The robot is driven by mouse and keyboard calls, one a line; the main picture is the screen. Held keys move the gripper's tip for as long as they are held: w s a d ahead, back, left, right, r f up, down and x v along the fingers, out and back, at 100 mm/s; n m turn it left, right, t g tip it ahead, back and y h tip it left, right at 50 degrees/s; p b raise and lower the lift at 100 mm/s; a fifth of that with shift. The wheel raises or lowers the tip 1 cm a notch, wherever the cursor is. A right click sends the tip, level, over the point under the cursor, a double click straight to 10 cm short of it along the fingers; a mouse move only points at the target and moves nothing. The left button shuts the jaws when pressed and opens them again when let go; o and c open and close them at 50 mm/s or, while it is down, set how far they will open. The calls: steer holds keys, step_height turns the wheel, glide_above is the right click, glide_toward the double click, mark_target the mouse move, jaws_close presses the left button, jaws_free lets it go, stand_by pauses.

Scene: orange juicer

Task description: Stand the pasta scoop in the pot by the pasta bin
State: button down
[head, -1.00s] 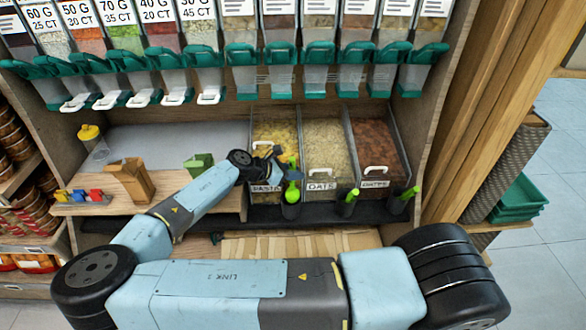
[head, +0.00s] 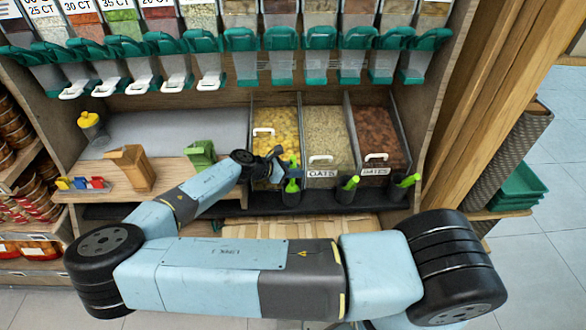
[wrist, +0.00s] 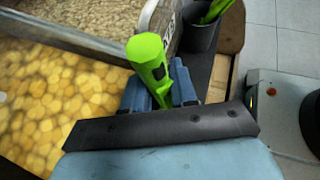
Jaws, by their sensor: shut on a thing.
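The green pasta scoop (head: 292,186) is at the dark pot (head: 291,199) in front of the pasta bin (head: 263,130). Its lower end shows at the pot's mouth; I cannot tell how deep it sits. My gripper (head: 279,160) is above the pot, at the bin's front edge. The wrist housing hides the scoop's lower part and the pot there.
The oats bin (head: 321,172) and dates bin (head: 375,170) stand to the right. Two more dark pots (head: 345,195) (head: 398,190) with green scoops stand before them. A green box (head: 201,154) and a brown carton (head: 131,168) are on the left shelf. Dispensers with teal spouts (head: 243,57) hang above.

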steer(key=shift+d, duration=0.1)
steer(key=c, duration=0.8)
jaws_free()
steer(key=shift+c, duration=1.2)
steer(key=shift+o, duration=0.8)
steer(key=shift+a, duration=0.2)
steer(key=shift+w+r, duration=0.1)
steer(key=shift+r, duration=0.2)
steer(key=o, duration=0.6)
steer(key=shift+r, duration=0.2)
steer(key=shift+d+r, duration=0.15)
steer(key=shift+r, duration=2.85)
